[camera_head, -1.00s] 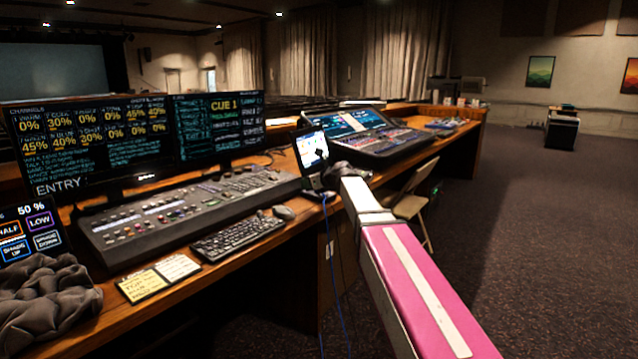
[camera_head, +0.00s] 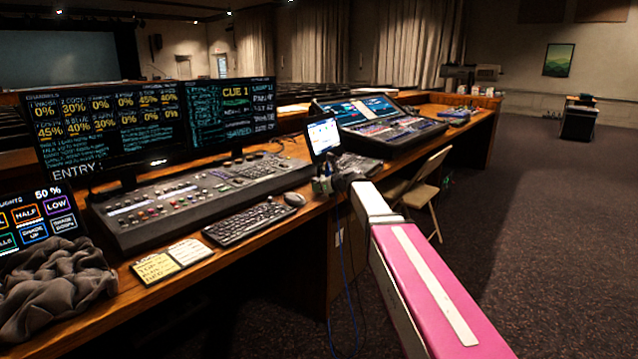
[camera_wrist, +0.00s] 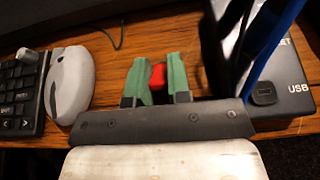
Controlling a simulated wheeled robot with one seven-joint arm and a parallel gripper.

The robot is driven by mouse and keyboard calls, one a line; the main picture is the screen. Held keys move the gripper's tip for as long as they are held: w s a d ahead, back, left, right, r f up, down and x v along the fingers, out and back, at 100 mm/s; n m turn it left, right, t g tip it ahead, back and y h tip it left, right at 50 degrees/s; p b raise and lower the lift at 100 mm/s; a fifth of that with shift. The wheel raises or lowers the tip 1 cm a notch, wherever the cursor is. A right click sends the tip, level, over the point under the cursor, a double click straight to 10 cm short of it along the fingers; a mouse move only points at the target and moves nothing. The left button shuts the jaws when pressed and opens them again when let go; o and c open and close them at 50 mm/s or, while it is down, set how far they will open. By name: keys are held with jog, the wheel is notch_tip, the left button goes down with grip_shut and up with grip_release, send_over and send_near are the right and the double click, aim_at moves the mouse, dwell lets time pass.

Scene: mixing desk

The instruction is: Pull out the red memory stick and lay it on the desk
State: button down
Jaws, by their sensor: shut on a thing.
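The red memory stick (camera_wrist: 158,76) is between the two green fingers of my gripper (camera_wrist: 160,78) in the wrist view. My gripper is shut on it, over the wooden desk (camera_wrist: 110,68). Only a small red part shows, and I cannot tell whether it touches the wood. A black box (camera_wrist: 285,72) marked USB is to the right of the fingers, apart from the stick. One port shows on its front. In the head view my gripper (camera_head: 324,184) is small at the desk edge, below a small tilted screen (camera_head: 323,137); the stick cannot be made out there.
A grey mouse (camera_wrist: 70,84) and a keyboard (camera_wrist: 20,88) lie left of my gripper. Blue and dark cables rise close on its right. A lighting console (camera_head: 200,198) and a mixing desk (camera_head: 380,125) take up much of the desk. A folding chair (camera_head: 428,190) stands right.

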jog(key=shift+f, duration=0.15)
jog(key=c, duration=1)
grip_release()
jog(key=shift+s+d, duration=0.1)
jog(key=v, duration=1)
jog(key=s+d+f+n+g+h, duration=0.2)
jog(key=s+d+f+n, duration=0.3)
jog(key=s+f+n, duration=0.3)
jog(key=s+d+f+n+g+h, duration=0.3)
jog(key=s+d+f+n+h, duration=0.2)
jog(key=s+f+n, duration=0.4)
jog(key=s+d+f+n+g+h, duration=0.3)
jog(key=s+d+f+n, duration=0.2)
jog(key=s+f+n, duration=0.3)
jog(key=shift+s+d+f+n+h, duration=0.1)
jog(key=shift+s+f, duration=0.4)
jog(key=shift+f, duration=0.65)
jog(key=shift+s+d+f+n+h, duration=0.1)
jog(key=shift+s+f, duration=0.35)
jog(key=shift+f, duration=0.7)
jog(key=shift+s+d+f+n+h, duration=0.1)
jog(key=shift+s+f, duration=0.4)
jog(key=shift+f, duration=0.65)
